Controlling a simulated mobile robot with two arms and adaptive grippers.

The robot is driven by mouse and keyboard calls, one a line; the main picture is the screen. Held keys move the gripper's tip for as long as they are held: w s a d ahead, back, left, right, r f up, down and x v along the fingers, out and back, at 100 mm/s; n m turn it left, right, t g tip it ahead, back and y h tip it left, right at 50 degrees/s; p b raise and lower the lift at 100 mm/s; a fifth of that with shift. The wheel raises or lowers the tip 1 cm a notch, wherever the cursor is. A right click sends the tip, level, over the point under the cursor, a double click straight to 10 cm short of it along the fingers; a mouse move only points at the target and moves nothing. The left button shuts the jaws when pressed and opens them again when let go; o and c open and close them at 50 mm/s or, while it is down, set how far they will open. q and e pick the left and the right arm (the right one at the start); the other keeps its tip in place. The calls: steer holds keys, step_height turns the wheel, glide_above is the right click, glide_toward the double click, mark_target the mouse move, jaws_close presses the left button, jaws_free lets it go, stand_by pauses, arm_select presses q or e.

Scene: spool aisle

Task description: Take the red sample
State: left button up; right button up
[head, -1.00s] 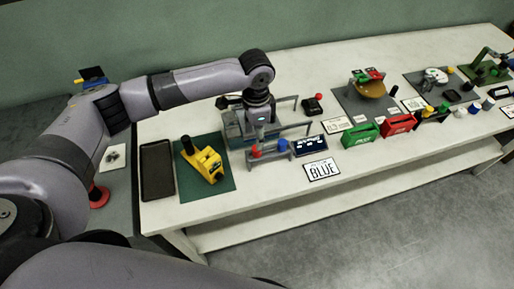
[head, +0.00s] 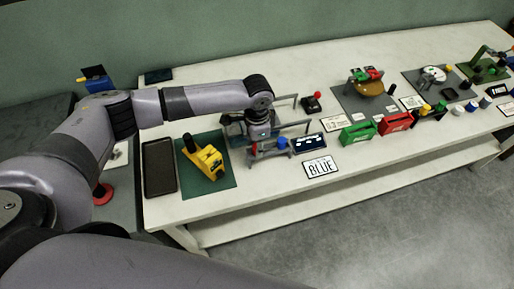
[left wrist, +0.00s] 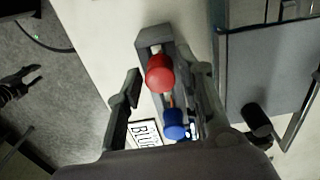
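The red sample (left wrist: 160,73) has a round red top and sits at one end of a grey rack (left wrist: 153,36). In the head view the red sample (head: 254,149) is partly hidden by my left gripper (head: 262,147). In the left wrist view my left gripper (left wrist: 168,88) is open, its fingers on either side of the rack and the red sample, with a gap on the left. A blue-topped sample (left wrist: 174,124) stands in the same rack. A dark two-pronged claw, seemingly my right gripper (left wrist: 28,82), shows over the floor with its prongs apart.
A sign reading BLUE (head: 320,167) lies in front of the rack. A dark screen (head: 308,143) stands right of it. A yellow device (head: 207,161) on a green mat and a black tray (head: 159,168) are to the left. Green (head: 358,132) and red (head: 397,121) boxes stand further right.

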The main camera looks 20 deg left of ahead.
arm_select(q)
steer(key=c, duration=0.7)
steer(key=shift+r, duration=0.15)
